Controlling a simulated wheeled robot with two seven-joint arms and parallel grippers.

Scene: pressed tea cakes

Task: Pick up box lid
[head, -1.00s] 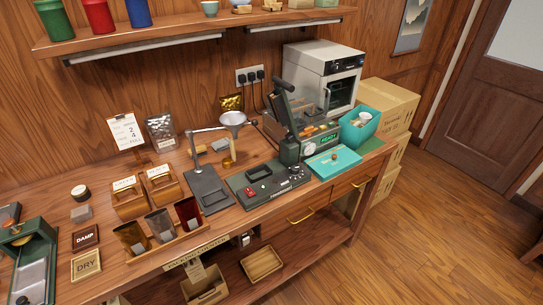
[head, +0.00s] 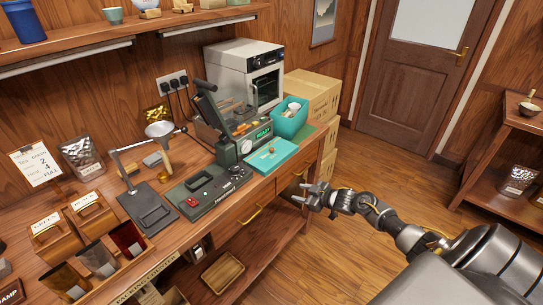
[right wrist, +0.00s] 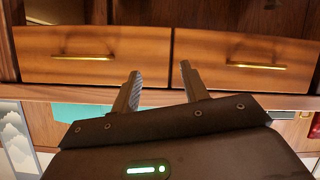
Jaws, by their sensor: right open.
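The box lid (head: 271,156) is a flat teal piece with a small tan knob on top. It lies on the counter near its front edge, in front of the open teal box (head: 290,118). In the right wrist view a teal strip (right wrist: 78,112) shows past the drawers, partly hidden by my gripper body; it looks like the lid. My right gripper (head: 303,194) is open and empty, in front of the counter at drawer height, below and right of the lid, apart from it. It also shows in the right wrist view (right wrist: 160,70). My left gripper is out of view.
Cardboard boxes (head: 305,88) stand at the counter's right end. Drawers with brass handles (head: 252,215) are under the counter edge, facing my right gripper. The floor (head: 380,180) to the right is clear.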

